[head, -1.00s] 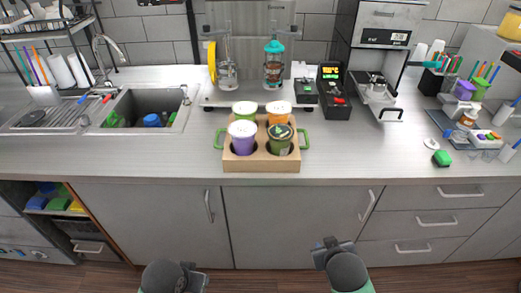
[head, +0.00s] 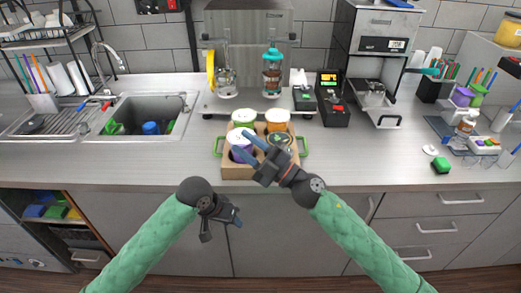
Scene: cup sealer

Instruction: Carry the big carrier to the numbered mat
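My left gripper (head: 222,229) is open and empty, in front of the counter and lower than the carrier. I cannot make out numbers on any mat.
A grey mat (head: 437,124) at right bears a jar (head: 466,122) and small items. The sink (head: 180,120) is at left. A black device (head: 332,105) stands behind the carrier's right. The counter front right of the carrier is clear.

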